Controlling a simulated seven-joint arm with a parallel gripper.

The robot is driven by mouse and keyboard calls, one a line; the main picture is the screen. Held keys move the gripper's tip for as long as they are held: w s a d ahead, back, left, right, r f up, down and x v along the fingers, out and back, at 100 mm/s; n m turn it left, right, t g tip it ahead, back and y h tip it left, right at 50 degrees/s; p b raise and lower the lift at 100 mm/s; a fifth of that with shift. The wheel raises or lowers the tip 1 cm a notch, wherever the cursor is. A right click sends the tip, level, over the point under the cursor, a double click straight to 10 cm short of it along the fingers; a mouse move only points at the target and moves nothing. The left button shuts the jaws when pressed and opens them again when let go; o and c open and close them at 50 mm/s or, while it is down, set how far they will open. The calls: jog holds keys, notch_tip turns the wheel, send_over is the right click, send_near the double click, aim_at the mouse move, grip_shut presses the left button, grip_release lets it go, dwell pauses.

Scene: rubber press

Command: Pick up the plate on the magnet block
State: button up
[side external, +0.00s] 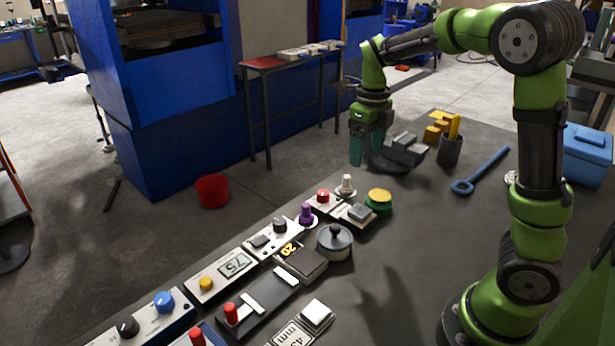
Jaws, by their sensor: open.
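My gripper (367,152), with two teal fingers pointing down, hangs near the far edge of the dark table. Its fingers are apart, and I see nothing between them. Just right of the fingers are grey stepped blocks (405,144) on a dark rounded base (390,164). These may be the magnet block and plate, but I cannot tell one from the other at this size. The fingers overlap the left side of this group in the picture. I cannot tell whether they touch it.
A dark cup (450,151) holding a yellow item, yellow blocks (437,128) and a blue wrench (481,171) lie to the right. Control panels with knobs (164,301) line the near left edge. A green-yellow button (379,197) stands nearer. The table's middle right is clear.

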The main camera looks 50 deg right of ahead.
aim_at(360, 210)
notch_tip(360, 210, down, 16)
jog(key=shift+f, duration=0.1)
jog(key=shift+a, duration=0.1)
dwell(0.4)
jog(key=shift+c, duration=0.2)
jog(key=c, duration=1.3)
